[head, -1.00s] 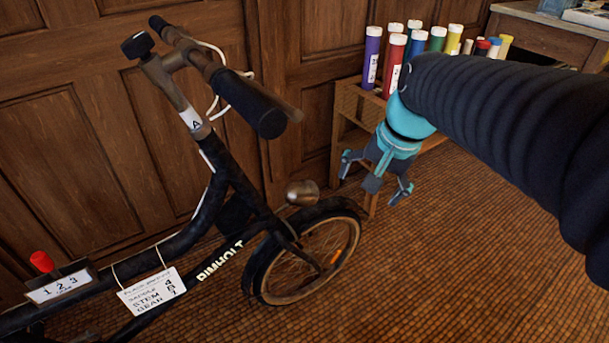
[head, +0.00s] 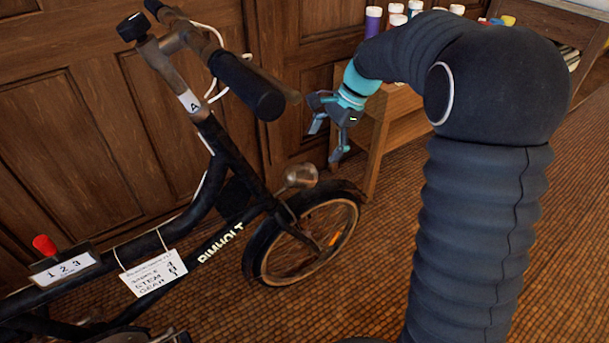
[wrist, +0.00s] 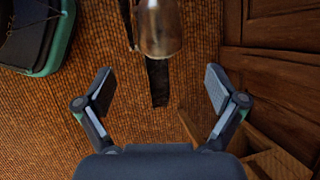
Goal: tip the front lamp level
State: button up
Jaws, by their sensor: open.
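The front lamp (head: 301,176) is a small rounded metal lamp above the front mudguard of the black bicycle (head: 240,195). I cannot tell its exact tilt. It also shows at the top middle of the wrist view (wrist: 159,28), partly cut off by the frame edge. My gripper (head: 326,140) is open and empty, above and slightly right of the lamp in the head view, apart from it. In the wrist view my gripper (wrist: 160,88) has its two fingers spread wide, and the lamp lies beyond them, between their lines.
The handlebar (head: 250,85) rises left of my gripper. A wooden rack (head: 385,130) with colored tubes stands close behind my gripper. Panelled wood (head: 90,100) runs behind the bicycle. The woven floor (head: 570,250) is clear at the right.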

aim_at(304, 175)
jog(key=b+x, duration=0.1)
jog(key=x, duration=1)
jog(key=shift+f, duration=0.1)
